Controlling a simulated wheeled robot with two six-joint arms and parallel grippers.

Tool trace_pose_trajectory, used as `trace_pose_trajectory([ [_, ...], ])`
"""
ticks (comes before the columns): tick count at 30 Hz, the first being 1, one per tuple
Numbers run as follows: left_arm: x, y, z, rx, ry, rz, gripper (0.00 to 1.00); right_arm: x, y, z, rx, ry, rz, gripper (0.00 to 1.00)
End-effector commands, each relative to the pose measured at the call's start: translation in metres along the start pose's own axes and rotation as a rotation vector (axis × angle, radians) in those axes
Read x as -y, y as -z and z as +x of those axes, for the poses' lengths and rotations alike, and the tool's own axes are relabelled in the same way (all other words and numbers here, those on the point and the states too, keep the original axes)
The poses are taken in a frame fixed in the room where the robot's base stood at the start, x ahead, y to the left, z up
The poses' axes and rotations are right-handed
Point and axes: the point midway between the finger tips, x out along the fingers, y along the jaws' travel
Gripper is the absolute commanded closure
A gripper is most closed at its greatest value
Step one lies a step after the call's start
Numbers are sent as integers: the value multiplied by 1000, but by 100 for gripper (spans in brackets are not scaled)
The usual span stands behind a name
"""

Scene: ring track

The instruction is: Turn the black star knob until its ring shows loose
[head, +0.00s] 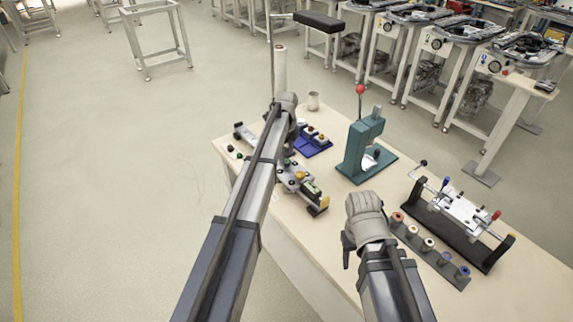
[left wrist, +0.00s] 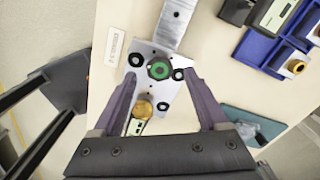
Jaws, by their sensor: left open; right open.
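In the left wrist view a round dark knob with a green ring (left wrist: 158,69) sits on a light metal plate (left wrist: 170,92), with black round parts around it. I cannot make out a star shape. A brass-coloured knob (left wrist: 143,108) sits below it on the same fixture. My left gripper (left wrist: 160,78) is open, its fingers on either side of the plate with the green-ringed knob between their tips. I cannot tell whether they touch anything. In the head view my left arm partly hides the fixture (head: 299,176).
A blue tray (head: 316,146) lies behind the fixture. A teal press (head: 361,150) with a red-tipped lever stands at mid-table. A row of coloured spools (head: 429,243) and a black clamp rig (head: 455,222) are right. Bare table (head: 325,240) lies in front of the press.

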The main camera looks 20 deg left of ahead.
Motion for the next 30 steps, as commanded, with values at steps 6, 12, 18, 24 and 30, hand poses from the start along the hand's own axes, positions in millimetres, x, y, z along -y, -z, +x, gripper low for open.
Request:
trace_pose_trajectory([
  [6,0,0,21,0,0,0,24,2,1,21,0,0,0,50],
  [12,0,0,20,0,0,0,24,2,1,20,0,0,0,50],
  [18,0,0,20,0,0,0,37,2,1,20,0,0,0,50],
  [24,0,0,20,0,0,0,60,2,1,20,0,0,0,50],
  [30,0,0,20,0,0,0,82,2,1,20,0,0,0,50],
])
